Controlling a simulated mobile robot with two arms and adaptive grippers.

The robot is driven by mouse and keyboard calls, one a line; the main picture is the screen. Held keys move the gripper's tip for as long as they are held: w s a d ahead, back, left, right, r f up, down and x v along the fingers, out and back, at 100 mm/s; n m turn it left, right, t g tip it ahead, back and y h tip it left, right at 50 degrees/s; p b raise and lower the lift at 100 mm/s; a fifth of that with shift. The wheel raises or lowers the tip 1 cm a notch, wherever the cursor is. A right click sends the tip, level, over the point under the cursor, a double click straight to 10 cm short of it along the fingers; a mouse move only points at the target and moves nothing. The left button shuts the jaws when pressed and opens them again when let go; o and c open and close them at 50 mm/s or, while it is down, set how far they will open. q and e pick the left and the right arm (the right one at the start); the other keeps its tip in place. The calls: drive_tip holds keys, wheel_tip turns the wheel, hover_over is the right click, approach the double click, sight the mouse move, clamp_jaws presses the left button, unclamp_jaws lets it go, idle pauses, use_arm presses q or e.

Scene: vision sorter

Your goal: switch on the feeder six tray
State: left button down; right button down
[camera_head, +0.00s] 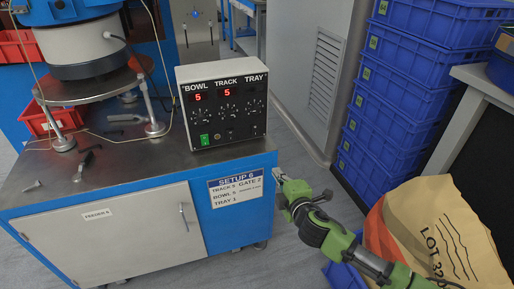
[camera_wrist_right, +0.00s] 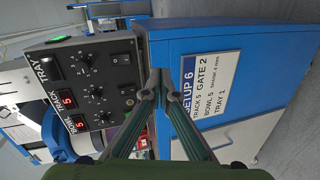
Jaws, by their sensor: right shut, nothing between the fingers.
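The feeder control box (camera_head: 222,105) stands on the cabinet top, with BOWL, TRACK and TRAY columns. BOWL and TRACK displays show red 5s; the TRAY display (camera_head: 253,87) looks dark. A green-lit switch (camera_head: 205,139) is at the lower left of its front. In the right wrist view the box appears turned sideways, and a dark rocker switch (camera_wrist_right: 122,58) sits in the TRAY column. My right gripper (camera_head: 280,175) is shut and empty, in front of and below the box, by the cabinet's right corner. Its fingertips (camera_wrist_right: 160,80) also show in the wrist view. My left gripper is out of view.
A SETUP 6 card (camera_head: 236,190) on the blue cabinet reads TRACK 5, BOWL 5, TRAY 1. The bowl feeder (camera_head: 82,45) stands left of the box. Blue crates (camera_head: 400,95) are stacked at right, with a paper sack (camera_head: 440,230) in front. Loose tools lie at left.

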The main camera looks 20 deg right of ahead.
sight(256, 134)
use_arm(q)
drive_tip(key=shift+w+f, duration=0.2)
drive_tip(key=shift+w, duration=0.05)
use_arm(e)
wheel_tip(256, 134, up, 6)
drive_tip(key=a+n+t, duration=0.1)
drive_tip(key=shift+w+a+n+y, duration=0.2)
drive_tip(key=shift+a+n+y, duration=0.15)
drive_tip(key=shift+n+y, duration=0.05)
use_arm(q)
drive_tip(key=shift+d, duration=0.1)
